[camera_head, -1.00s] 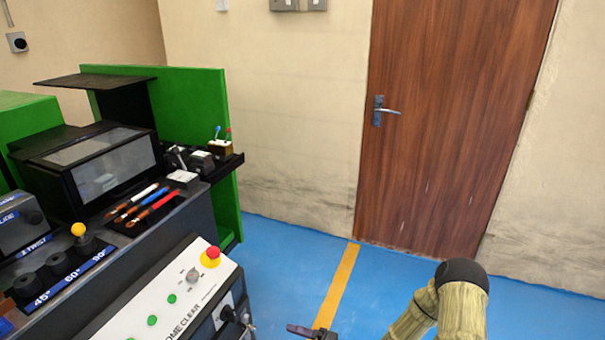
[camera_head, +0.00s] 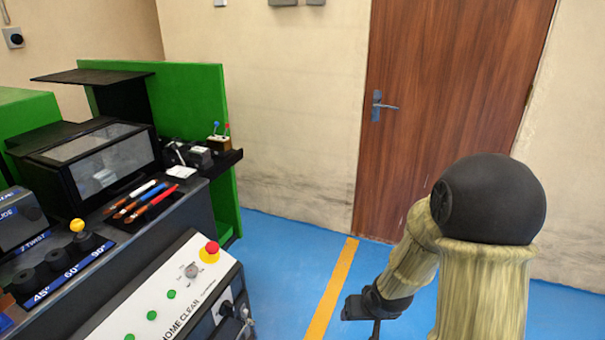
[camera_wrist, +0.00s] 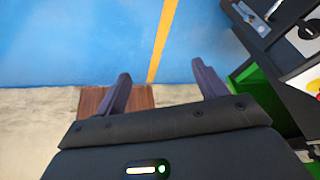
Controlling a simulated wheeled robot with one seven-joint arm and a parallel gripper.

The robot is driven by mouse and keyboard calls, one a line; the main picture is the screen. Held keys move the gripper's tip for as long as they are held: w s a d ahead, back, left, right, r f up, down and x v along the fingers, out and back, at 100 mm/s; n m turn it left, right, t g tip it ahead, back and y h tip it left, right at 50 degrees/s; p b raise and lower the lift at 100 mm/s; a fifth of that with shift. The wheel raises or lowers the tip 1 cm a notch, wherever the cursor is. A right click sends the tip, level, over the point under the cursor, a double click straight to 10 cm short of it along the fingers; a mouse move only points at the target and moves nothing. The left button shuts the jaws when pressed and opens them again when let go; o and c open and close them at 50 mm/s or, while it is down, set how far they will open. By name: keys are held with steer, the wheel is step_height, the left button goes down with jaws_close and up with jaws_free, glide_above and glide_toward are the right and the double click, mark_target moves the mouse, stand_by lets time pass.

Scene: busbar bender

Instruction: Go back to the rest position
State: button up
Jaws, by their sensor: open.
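My gripper (camera_wrist: 160,92) is open and empty in the wrist view, with its two dark fingers spread apart over the blue floor (camera_wrist: 85,40) and the foot of the wall. In the head view my gripper (camera_head: 375,318) hangs low at the bottom, right of the bender's control panel and near the yellow floor line (camera_head: 335,285). Its fingertips are partly cut off by the lower edge. It touches nothing that I can see.
The control panel (camera_head: 170,290) with a red emergency button (camera_head: 211,248) stands at lower left. Behind it are the black and green machine (camera_head: 190,110) and several tools on a dark tray. A brown wooden door (camera_head: 450,90) is at the back. The floor between is clear.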

steer(key=s+r+g+h+p, duration=0.1)
steer(key=s+r+g, duration=0.1)
steer(key=s+r, duration=0.9)
steer(key=w+p+v, duration=0.3)
steer(key=p+v, duration=1.1)
steer(key=p, duration=0.1)
steer(key=w+r+p+v, duration=0.1)
steer(key=w+p+v, duration=0.2)
steer(key=p+v, duration=1.1)
steer(key=shift+s+d+r+p, duration=0.35)
steer(key=shift+r+p, duration=0.25)
steer(key=shift+p, duration=0.55)
steer(key=shift+c, duration=0.4)
